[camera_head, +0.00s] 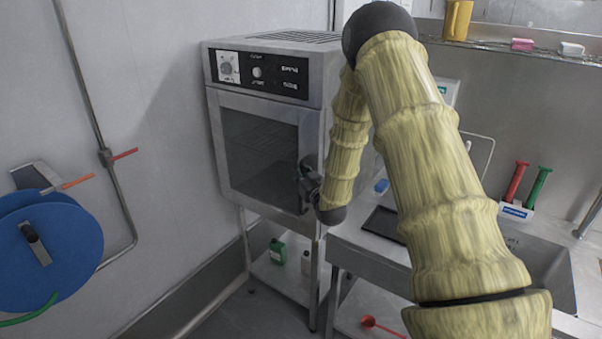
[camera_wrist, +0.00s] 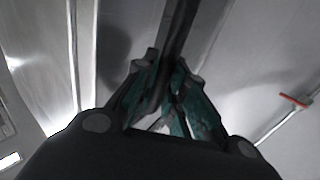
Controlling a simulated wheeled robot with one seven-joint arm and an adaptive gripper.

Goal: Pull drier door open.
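The drier (camera_head: 326,75) is a grey metal box on a stand in the head view, with a dark control panel on top of its front. Its door (camera_head: 211,130) has a dark glass window and looks shut or nearly so; a small gap would be hard to tell. My gripper (camera_head: 308,172) is at the right edge of the door, where the handle is. In the wrist view, my gripper's fingers (camera_wrist: 168,75) close around a dark upright bar, seemingly the door handle (camera_wrist: 182,28). The gripper and arm hide most of the handle in the head view.
A steel sink counter (camera_head: 350,244) stands right of the drier, with a dark flat tray (camera_head: 384,224) on it. Green and white bottles stand on the shelf (camera_head: 262,268) under the drier. A blue hose reel (camera_head: 70,235) is on the left wall. Floor in front is partly clear.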

